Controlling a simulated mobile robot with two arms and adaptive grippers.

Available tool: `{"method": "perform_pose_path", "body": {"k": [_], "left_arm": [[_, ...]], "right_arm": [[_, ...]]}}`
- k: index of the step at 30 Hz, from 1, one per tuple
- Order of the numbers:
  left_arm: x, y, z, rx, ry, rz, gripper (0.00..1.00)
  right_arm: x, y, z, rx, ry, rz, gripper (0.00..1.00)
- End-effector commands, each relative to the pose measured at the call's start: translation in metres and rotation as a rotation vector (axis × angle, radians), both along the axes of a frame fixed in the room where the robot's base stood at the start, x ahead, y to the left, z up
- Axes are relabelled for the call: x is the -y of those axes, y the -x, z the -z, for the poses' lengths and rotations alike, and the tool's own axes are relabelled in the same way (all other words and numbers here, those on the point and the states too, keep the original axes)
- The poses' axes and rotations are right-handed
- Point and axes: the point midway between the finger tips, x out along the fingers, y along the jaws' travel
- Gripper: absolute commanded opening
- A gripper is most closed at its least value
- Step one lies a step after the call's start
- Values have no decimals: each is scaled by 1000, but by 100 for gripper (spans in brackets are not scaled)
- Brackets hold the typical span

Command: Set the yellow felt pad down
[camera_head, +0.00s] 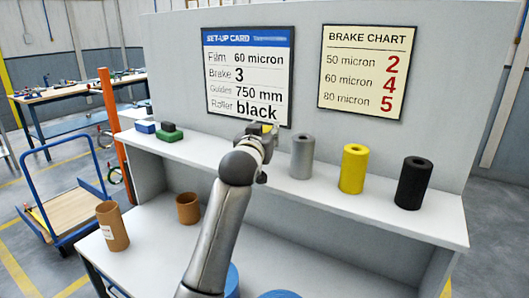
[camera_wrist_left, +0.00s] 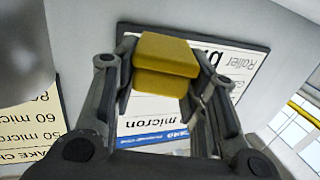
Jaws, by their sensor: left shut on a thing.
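The yellow felt pad (camera_wrist_left: 165,62) is a small block between the two fingers of my left gripper (camera_wrist_left: 160,85), which is shut on it. In the head view, my left gripper (camera_head: 264,140) is over the back part of the white shelf (camera_head: 325,190), left of the grey roller. Only a sliver of the yellow pad (camera_head: 266,128) shows there, behind the gripper. I cannot tell whether the pad touches the shelf. My right gripper is not in view.
A grey roller (camera_head: 301,157), a yellow roller (camera_head: 353,169) and a black roller (camera_head: 413,184) stand right of the gripper. Blue (camera_head: 145,127) and green (camera_head: 169,136) pads lie at the shelf's left end. The shelf between the green pad and gripper is clear.

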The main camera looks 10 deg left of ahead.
Motion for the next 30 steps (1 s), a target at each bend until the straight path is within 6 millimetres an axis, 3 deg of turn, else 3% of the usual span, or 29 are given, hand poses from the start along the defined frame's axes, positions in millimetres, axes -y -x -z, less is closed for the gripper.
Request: {"method": "perform_pose_path", "body": {"k": [3, 8, 14, 29, 30], "left_arm": [[-1, 1, 21, -5, 0, -1, 13], [-1, 2, 33, -2, 1, 0, 13], [-1, 2, 64, -6, 0, 0, 13], [1, -2, 74, -1, 1, 0, 13], [1, -2, 73, -1, 1, 0, 44]], "right_arm": [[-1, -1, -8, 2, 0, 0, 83], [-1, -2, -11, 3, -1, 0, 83], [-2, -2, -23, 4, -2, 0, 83], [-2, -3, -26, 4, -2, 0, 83], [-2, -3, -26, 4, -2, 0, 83]]}}
